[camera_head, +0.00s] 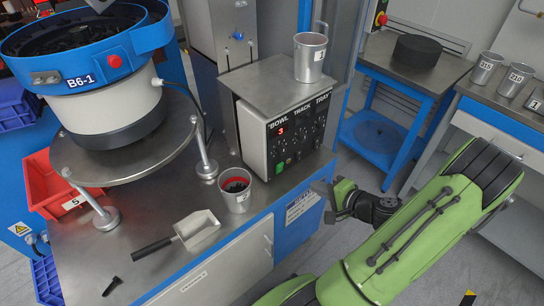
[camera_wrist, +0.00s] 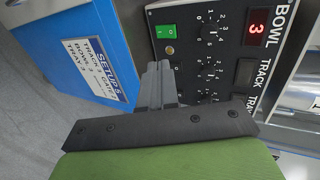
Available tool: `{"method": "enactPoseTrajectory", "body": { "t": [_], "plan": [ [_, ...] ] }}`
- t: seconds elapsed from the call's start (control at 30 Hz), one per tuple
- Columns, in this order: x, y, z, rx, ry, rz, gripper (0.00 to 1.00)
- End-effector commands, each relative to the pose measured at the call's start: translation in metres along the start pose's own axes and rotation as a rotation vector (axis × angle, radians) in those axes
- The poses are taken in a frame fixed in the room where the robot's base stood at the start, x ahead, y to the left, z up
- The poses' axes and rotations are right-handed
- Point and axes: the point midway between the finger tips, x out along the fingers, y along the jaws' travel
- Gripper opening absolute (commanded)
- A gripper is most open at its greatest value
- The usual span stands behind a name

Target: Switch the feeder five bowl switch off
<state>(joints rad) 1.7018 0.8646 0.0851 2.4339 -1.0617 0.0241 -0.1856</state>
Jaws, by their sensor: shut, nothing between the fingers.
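The control box (camera_head: 240,141) stands on the metal bench, with a black front panel labelled BOWL, TRACK and TRAY. Its red display (camera_head: 281,131) reads 3 and also shows in the wrist view (camera_wrist: 257,27). A green rocker switch (camera_head: 279,167) sits low on the panel; in the wrist view (camera_wrist: 166,31) it lies just beyond my fingertips. Several numbered dials run beside it. My gripper (camera_head: 325,189) is right of the panel in the head view. In the wrist view its fingers (camera_wrist: 160,66) are shut and empty, apparently apart from the switch.
A metal cup (camera_head: 310,57) stands on the box. A cup (camera_head: 235,198) with dark parts and a scoop (camera_head: 196,229) are on the bench. The bowl feeder (camera_head: 108,108) marked B6-1 is left. A SETUP 5 label (camera_wrist: 95,68) is on the blue panel.

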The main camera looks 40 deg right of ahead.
Motion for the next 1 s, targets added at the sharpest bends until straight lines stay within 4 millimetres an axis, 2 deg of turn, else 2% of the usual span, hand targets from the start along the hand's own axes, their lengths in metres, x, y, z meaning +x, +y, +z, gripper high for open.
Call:
{"method": "enactPoseTrajectory", "body": {
  "t": [0.37,0.47,0.87,1.0],
  "plan": [
    [0.002,0.001,-0.001,0.006,0.005,-0.005,0.00],
    [0.016,0.002,-0.001,0.004,0.002,-0.004,0.00],
    [0.103,0.001,0.000,0.002,0.001,-0.006,0.00],
    [0.122,-0.014,-0.001,0.001,0.003,-0.006,0.00]
  ]
}}
